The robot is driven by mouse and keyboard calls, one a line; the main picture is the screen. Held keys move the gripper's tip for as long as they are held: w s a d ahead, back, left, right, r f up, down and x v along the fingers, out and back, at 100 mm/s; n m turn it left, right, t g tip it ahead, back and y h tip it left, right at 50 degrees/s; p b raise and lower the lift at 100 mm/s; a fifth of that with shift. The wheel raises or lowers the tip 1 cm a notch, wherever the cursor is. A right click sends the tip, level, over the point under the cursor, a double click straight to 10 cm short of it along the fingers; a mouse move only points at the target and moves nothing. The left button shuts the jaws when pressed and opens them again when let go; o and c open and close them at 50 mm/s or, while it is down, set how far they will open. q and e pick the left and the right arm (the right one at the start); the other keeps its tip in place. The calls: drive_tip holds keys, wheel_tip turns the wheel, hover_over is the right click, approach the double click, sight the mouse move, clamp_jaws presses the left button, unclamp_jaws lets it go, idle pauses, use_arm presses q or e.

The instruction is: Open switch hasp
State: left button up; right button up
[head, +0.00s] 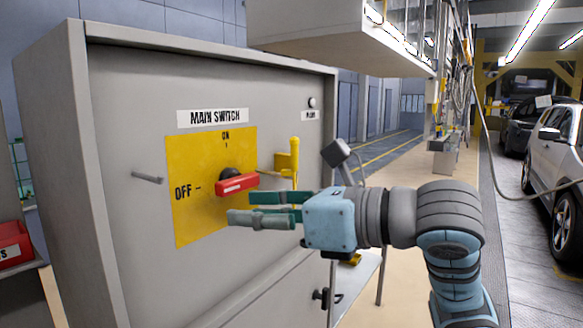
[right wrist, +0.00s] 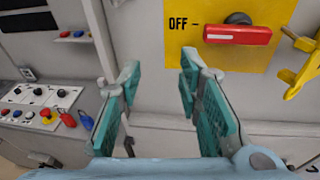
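The switch is a red handle (head: 237,184) on a dark knob, mounted on a yellow plate (head: 190,222) on the grey cabinet. The handle lies level, in line with the OFF mark; it also shows in the right wrist view (right wrist: 238,35). The yellow hasp (head: 294,158) stands upright at the plate's right edge, and part of it shows at the right of the right wrist view (right wrist: 303,65). My right gripper (head: 247,208) is open and empty, in front of the plate, below the handle and the hasp. My left gripper is not in view.
A peg (head: 147,178) sticks out of the cabinet left of the plate. A black latch (head: 322,297) is low on the cabinet. In the right wrist view, a control panel (right wrist: 40,112) and several padlocks (right wrist: 68,118) are at left. Open floor lies right of the cabinet.

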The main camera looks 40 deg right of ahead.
sight(296, 151)
drive_tip(key=s+d+r+m+t+h, duration=0.2)
drive_tip(key=d+r+m+h, duration=0.1)
drive_tip(key=d+h, duration=0.25)
drive_tip(key=s+d+r+m+t+h, duration=0.1)
drive_tip(key=s+d+r+m+h, duration=0.25)
drive_tip(key=d, duration=0.35)
drive_tip(key=shift+n, duration=0.25)
drive_tip(key=w+p, duration=0.1)
drive_tip(key=w, duration=0.4)
drive_tip(key=w+d+p, duration=0.1)
drive_tip(key=w, duration=0.4)
drive_tip(key=w+f+p, duration=0.1)
drive_tip(key=w, duration=0.4)
drive_tip(key=shift+w+d, duration=0.15)
drive_tip(key=shift+d, duration=0.15)
drive_tip(key=shift+f, duration=0.1)
clamp_jaws()
